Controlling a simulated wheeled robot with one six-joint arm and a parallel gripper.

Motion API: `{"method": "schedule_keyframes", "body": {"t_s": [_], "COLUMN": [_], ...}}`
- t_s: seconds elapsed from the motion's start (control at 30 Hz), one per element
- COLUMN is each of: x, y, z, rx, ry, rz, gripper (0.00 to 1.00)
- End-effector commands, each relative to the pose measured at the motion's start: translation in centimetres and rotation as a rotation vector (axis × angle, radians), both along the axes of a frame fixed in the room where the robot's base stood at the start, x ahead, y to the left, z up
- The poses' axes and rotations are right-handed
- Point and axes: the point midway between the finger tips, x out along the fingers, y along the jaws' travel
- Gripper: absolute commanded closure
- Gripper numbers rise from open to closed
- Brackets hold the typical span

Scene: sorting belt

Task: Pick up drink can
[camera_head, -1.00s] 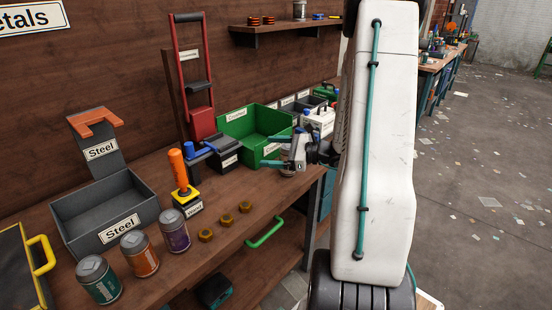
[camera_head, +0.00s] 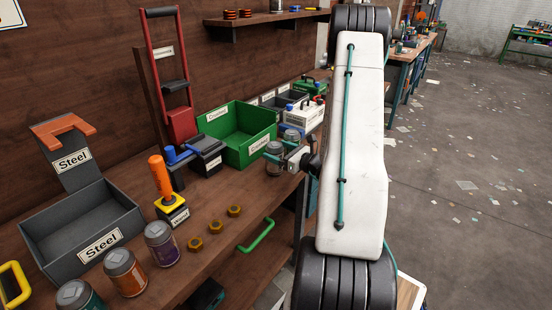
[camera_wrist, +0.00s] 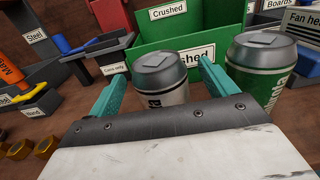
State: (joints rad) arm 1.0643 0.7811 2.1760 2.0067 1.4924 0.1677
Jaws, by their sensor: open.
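A silver-grey can with a white, black-marked lower body (camera_wrist: 162,88) stands upright in the wrist view, between the teal fingers of my open gripper (camera_wrist: 161,68). Its lower part is hidden by the gripper body. A green-labelled can with a grey top (camera_wrist: 262,72) stands just right of the right finger. In the head view my gripper (camera_head: 279,151) is at the grey can (camera_head: 274,168) by the right end of the bench, partly covering it. Three more cans, purple (camera_head: 162,246), orange (camera_head: 127,275) and teal (camera_head: 80,297), stand at the front left.
The grey Steel bin (camera_head: 100,240) is further left. Brass nuts (camera_head: 214,226) lie near the front edge.

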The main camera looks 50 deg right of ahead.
Motion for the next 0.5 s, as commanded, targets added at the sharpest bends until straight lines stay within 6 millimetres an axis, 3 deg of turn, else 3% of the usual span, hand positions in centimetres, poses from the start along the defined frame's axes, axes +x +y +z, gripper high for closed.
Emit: {"method": "schedule_keyframes", "body": {"t_s": [0.2,0.47,0.5], "x": [3.0,3.3,3.3], "y": [0.3,0.2,0.2], "z": [0.1,0.1,0.1], "rx": [-0.001,0.000,0.000], "ry": [0.000,0.000,0.000], "rz": [0.003,0.001,0.000], "gripper": [0.16,0.16,0.21]}}
